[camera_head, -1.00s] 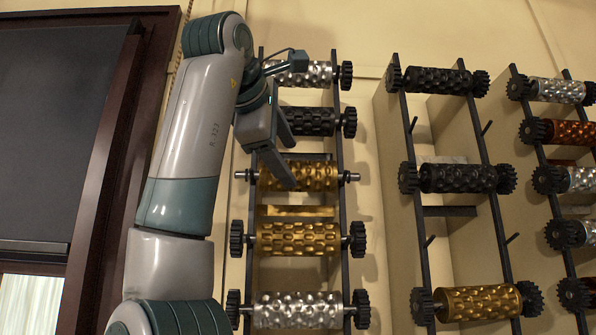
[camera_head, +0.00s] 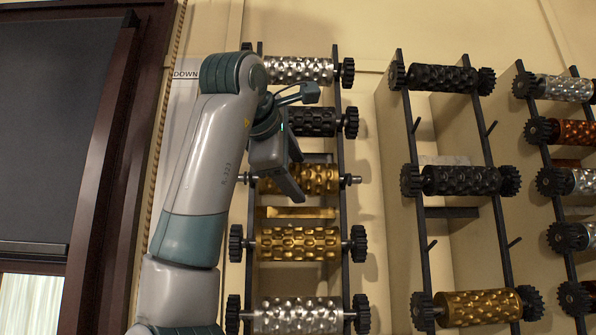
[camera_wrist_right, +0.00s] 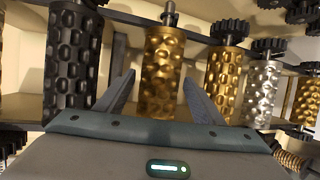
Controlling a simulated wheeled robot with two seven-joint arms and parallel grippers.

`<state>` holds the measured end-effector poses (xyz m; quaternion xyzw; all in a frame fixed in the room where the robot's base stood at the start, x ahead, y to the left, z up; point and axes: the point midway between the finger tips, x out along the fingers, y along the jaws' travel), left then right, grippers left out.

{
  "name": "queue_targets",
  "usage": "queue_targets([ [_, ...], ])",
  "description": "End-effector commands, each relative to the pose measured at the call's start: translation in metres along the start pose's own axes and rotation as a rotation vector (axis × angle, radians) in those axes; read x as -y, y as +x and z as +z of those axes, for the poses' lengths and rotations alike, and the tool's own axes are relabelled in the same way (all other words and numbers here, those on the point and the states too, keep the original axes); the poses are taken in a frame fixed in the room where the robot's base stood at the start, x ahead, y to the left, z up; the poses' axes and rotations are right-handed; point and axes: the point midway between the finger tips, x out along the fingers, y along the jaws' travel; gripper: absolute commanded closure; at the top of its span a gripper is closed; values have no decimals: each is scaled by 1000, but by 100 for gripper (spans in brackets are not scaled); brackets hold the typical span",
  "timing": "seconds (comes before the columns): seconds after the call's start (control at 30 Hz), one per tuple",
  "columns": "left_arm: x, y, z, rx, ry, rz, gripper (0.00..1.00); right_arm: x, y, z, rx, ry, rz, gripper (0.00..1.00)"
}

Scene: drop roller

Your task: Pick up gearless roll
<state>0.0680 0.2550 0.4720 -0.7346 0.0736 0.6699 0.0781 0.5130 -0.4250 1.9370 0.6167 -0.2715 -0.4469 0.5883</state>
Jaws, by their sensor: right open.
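The gearless roll is a gold, dimpled roller (camera_head: 322,179) with bare shaft ends. It lies third from the top on the nearest rack in the head view. My right gripper (camera_head: 299,178) is open in front of its left half, with one finger near its upper edge and the other near its lower edge. In the right wrist view, the gold roll (camera_wrist_right: 162,70) stands between the two open fingers (camera_wrist_right: 157,85). I cannot tell whether the fingers touch it. The arm hides part of its left end. My left gripper is not in view.
A black geared roller (camera_head: 318,122) sits just above and a gold geared roller (camera_head: 298,242) below. Silver geared rollers are at the rack's top (camera_head: 305,69) and bottom (camera_head: 298,315). Dark rack rails (camera_head: 341,140) run beside them. More racks with rollers (camera_head: 462,180) stand right.

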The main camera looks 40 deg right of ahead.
Motion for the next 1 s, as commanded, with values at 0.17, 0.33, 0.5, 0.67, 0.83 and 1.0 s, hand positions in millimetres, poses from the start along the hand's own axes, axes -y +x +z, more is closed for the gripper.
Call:
queue_targets([
  [0.17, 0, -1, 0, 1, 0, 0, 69, 0, 2, 0, 0, 0, 1, 38],
  [0.33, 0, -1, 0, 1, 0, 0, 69, 0, 2, 0, 0, 0, 1, 38],
  [0.5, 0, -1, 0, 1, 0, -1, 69, 0, 2, 0, 0, 0, 1, 38],
  [0.67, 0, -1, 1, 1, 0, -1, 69, 0, 2, 0, 0, 0, 0, 74],
  [0.83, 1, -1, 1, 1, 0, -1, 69, 1, 2, 0, 0, 0, 0, 100],
  [1.0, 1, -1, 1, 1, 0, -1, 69, -1, 1, 1, 0, 1, 5, 100],
])
